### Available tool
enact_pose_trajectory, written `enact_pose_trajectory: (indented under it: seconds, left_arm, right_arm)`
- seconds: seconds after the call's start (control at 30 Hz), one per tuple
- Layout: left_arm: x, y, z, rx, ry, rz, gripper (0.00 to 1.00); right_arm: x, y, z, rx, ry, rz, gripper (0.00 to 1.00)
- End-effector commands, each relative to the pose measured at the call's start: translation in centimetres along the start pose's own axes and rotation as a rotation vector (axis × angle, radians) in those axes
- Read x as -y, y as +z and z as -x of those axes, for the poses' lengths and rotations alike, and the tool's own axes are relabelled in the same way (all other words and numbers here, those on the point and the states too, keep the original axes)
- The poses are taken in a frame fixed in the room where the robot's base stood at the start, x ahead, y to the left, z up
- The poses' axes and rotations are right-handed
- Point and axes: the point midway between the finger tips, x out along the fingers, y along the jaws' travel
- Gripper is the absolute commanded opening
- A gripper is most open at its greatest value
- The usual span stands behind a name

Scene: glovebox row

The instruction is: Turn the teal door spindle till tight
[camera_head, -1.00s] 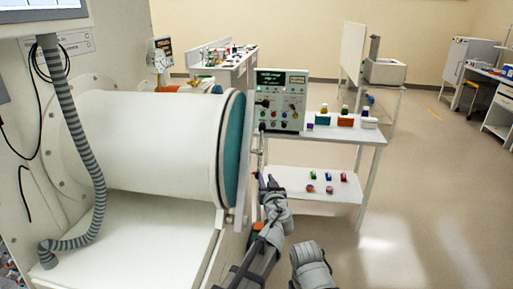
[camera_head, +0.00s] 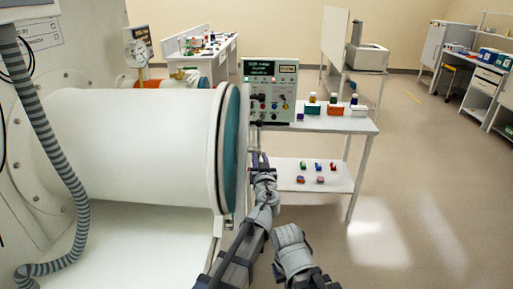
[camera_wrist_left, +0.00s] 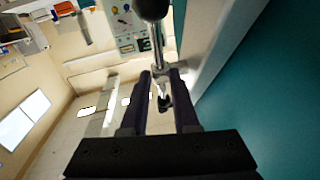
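The teal door (camera_head: 231,140) closes the right end of the large white cylinder, seen nearly edge-on; its teal face fills the right of the left wrist view (camera_wrist_left: 265,95). A metal bar (camera_wrist_left: 158,45) with a black ball end (camera_wrist_left: 152,8) stands in front of the door in the left wrist view, apparently the spindle's handle. A second dark end (camera_wrist_left: 164,102) shows between the fingers. My left gripper (camera_wrist_left: 162,75) is open, with its fingers on either side of the bar and gaps showing; in the head view it is beside the door (camera_head: 260,158). My right gripper is out of view.
A white cart (camera_head: 340,122) with a control box (camera_head: 270,92) and small coloured items stands close beyond my left gripper. A ribbed grey hose (camera_head: 55,130) hangs at the left. The floor at the right is clear.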

Motion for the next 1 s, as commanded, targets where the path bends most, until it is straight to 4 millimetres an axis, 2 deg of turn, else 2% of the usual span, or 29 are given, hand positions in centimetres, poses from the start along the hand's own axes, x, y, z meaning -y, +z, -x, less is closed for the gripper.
enact_pose_trajectory:
  seconds: [0.43, 0.57, 0.77, 1.0]
  left_arm:
    - [-0.1, 0.0, -6.5, 0.0, -0.001, 0.0, 0.28]
    - [0.0, 0.0, -7.1, 0.0, 0.0, 0.0, 0.28]
    - [0.0, 0.0, -7.1, 0.0, 0.0, 0.0, 0.28]
    - [0.0, 0.0, -7.1, 0.0, 0.0, 0.0, 0.04]
  right_arm:
    - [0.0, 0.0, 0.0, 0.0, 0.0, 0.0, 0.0]
    - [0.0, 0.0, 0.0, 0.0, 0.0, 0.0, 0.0]
    - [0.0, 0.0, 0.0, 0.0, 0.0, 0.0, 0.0]
    - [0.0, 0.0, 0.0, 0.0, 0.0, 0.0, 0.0]
